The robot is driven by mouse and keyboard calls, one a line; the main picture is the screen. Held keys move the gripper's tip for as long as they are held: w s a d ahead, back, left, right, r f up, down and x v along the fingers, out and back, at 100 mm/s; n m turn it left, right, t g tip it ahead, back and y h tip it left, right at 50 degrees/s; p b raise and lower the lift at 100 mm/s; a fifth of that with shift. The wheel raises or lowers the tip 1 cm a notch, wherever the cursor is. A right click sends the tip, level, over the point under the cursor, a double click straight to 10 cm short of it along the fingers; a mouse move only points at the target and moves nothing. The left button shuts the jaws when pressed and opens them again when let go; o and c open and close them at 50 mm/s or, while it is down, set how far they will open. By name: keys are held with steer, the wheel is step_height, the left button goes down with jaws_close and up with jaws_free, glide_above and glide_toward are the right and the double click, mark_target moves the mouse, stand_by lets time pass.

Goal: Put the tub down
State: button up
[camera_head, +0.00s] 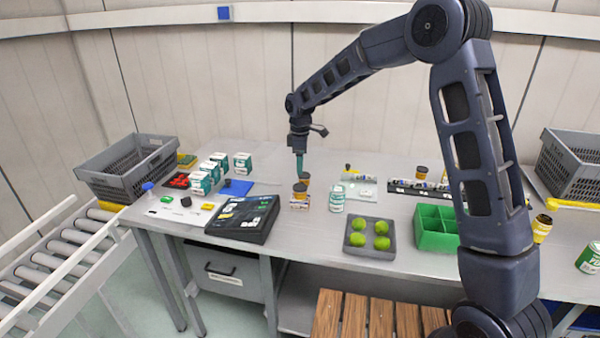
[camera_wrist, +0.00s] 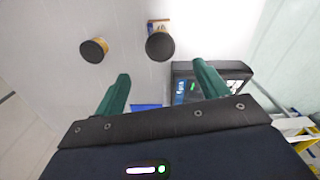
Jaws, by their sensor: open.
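Two amber tubs with dark lids stand close below my gripper (camera_head: 300,164). One tub (camera_head: 300,190) sits upright on a small white and yellow box (camera_head: 299,204); in the wrist view it shows from above (camera_wrist: 160,46), ahead of the fingers. The other tub (camera_head: 305,178) stands just behind it, seemingly on the table; in the wrist view it lies to the left (camera_wrist: 94,50). My gripper points down with its green fingers apart and nothing between them (camera_wrist: 160,88). It is clear of both lids.
A black tray (camera_head: 243,217) is left of the tubs on the grey table. A green-white can (camera_head: 337,198) and a grey tray of green balls (camera_head: 370,238) are to the right. White-green cartons (camera_head: 200,182) stand at left.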

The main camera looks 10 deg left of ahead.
steer(key=s+d+r+m+t, duration=0.1)
steer(key=s+d+r+m, duration=0.3)
steer(key=d, duration=0.6)
steer(key=w+d+r+m, duration=0.1)
steer(key=d+r+m, duration=0.1)
steer(key=d+r, duration=0.6)
steer(key=s+d+r+m+t, duration=0.1)
steer(key=s+d+r+m, duration=0.2)
steer(key=d, duration=0.8)
steer(key=s+d+m+t, duration=0.2)
steer(key=s+d+m, duration=0.9)
steer(key=s+d, duration=0.9)
steer(key=shift+d+r+t, duration=0.25)
steer(key=shift+d+t, duration=0.05)
steer(key=shift+d, duration=0.2)
